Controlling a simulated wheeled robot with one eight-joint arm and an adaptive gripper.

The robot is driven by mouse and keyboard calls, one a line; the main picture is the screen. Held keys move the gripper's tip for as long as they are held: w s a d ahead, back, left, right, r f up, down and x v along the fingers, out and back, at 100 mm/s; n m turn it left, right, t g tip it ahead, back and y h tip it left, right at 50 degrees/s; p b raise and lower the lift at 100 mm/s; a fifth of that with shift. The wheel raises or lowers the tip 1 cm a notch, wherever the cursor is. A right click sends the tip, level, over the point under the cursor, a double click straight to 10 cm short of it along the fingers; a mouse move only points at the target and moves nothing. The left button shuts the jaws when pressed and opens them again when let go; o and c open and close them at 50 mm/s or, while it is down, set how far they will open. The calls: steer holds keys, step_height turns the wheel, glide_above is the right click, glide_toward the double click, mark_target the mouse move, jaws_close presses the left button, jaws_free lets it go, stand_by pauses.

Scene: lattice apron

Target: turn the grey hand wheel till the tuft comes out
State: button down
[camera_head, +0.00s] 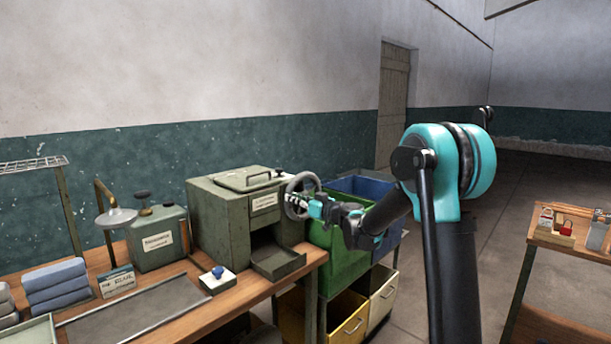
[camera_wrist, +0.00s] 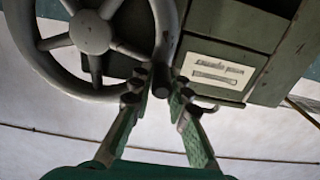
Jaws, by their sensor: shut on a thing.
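The grey hand wheel (camera_head: 291,187) is on the right side of a green metal box (camera_head: 220,222). It has spokes and a round hub. In the wrist view the wheel (camera_wrist: 92,33) fills the upper left. My gripper (camera_head: 308,207) is at the wheel's lower rim. In the wrist view my gripper (camera_wrist: 161,92) is shut on a short dark handle (camera_wrist: 160,78) at the rim. How far the fingers wrap around it is partly hidden. The box has a dark front opening above an out-jutting tray (camera_head: 278,263). No tuft shows in the tray.
A green canister (camera_head: 158,240), a small box with a blue button (camera_head: 218,278) and folded cloths (camera_head: 55,288) stand on the wooden bench. Green (camera_head: 345,262) and blue (camera_head: 365,188) bins stand right of the box. Another table (camera_head: 560,240) is at far right.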

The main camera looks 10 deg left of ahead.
mark_target(297, 180)
steer(key=shift+w+d, duration=0.1)
steer(key=shift+w+d+r, duration=0.25)
steer(key=shift+w+r, duration=0.05)
steer(key=shift+r, duration=0.4)
steer(key=shift+w+d+r, duration=0.25)
steer(key=shift+w+r, duration=0.05)
steer(key=shift+r, duration=0.4)
steer(key=shift+w+d, duration=0.1)
steer(key=shift+w+d+r, duration=0.9)
steer(key=shift+w+r, duration=0.25)
steer(key=c, duration=1.4)
jaws_free()
steer(key=shift+s+a, duration=0.15)
steer(key=shift+c, duration=0.2)
steer(key=v, duration=0.8)
